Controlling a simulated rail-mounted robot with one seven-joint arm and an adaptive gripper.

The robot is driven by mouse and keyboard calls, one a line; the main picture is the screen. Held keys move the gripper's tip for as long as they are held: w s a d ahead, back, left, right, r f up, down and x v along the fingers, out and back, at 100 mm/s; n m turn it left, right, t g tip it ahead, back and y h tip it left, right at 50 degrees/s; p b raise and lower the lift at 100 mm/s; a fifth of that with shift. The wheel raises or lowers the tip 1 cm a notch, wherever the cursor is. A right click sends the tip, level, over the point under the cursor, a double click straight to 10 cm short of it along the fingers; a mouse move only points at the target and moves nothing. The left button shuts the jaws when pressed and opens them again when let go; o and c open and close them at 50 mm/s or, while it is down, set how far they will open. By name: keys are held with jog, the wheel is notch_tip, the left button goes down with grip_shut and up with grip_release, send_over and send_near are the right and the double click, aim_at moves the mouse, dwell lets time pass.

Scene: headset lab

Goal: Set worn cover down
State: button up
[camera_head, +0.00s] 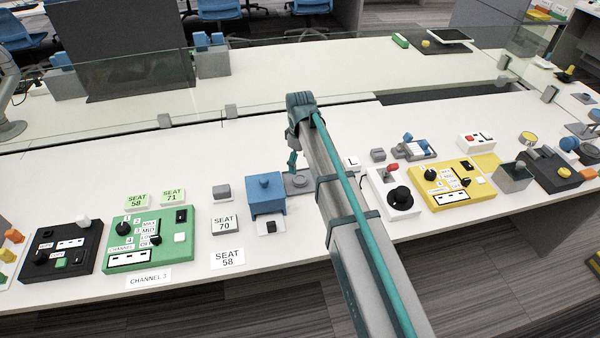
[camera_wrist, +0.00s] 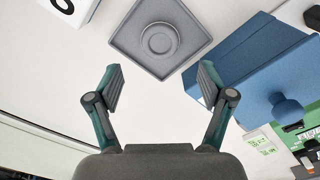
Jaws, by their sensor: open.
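A round grey piece (camera_wrist: 159,40) with a raised rim sits in the middle of a square grey tray (camera_wrist: 128,38) in the wrist view; it may be the worn cover, but I cannot tell. In the head view the round piece (camera_head: 299,181) and its tray show just left of my arm, partly hidden by it. My gripper (camera_wrist: 159,84) is open, with nothing between its fingers. Its fingers are apart from the tray and point towards it. In the head view my gripper (camera_head: 293,163) hangs above the tray's back side.
A blue box (camera_head: 265,205) with a knob stands close left of the tray. A green channel panel (camera_head: 122,232) and seat labels lie further left. A white joystick box (camera_head: 390,203) and a yellow panel (camera_head: 442,196) stand right of my arm.

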jog(key=shift+r+b, duration=0.3)
jog(key=shift+r, duration=2.25)
